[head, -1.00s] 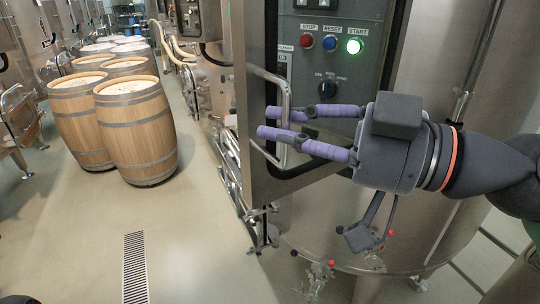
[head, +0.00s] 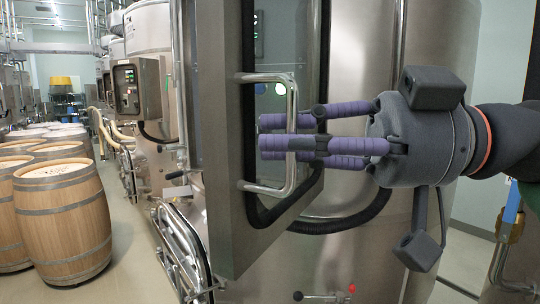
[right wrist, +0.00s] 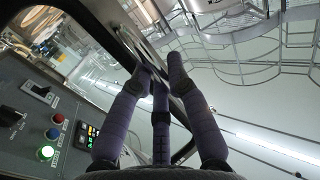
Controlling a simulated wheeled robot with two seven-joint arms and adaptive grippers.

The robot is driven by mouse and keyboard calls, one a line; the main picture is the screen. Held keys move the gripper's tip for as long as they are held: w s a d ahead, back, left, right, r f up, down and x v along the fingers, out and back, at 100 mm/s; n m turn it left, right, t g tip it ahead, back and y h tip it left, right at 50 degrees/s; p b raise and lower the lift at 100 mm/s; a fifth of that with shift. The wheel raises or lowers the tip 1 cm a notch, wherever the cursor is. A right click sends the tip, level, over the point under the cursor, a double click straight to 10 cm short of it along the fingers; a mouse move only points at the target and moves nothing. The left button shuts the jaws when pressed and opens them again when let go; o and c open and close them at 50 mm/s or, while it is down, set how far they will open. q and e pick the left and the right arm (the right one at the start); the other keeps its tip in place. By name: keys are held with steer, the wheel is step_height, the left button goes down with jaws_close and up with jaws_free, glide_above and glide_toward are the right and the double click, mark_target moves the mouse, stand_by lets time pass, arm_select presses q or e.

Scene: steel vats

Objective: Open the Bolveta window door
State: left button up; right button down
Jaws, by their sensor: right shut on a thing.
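The Bolveta window door (head: 220,150) is a grey steel frame with a dark window, on a steel vat (head: 350,50). It stands at an angle, with a lit green button (head: 278,88) showing beside the handle. In the right wrist view the fingers (right wrist: 158,80) reach toward the dark door frame, and the handle is hard to make out. My left gripper is not in view.
A control panel (right wrist: 45,125) with red, blue and green buttons is close to the right gripper in the wrist view. Wooden barrels (head: 62,220) stand at left, before other vats and a control box (head: 137,88). Floor between barrels and vats is clear.

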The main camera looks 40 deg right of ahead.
steer(key=shift+s+d+r, duration=0.2)
steer(key=shift+s+d, duration=0.15)
stand_by(0.4)
steer(key=c, duration=1.2)
jaws_free()
steer(key=shift+f, duration=0.1)
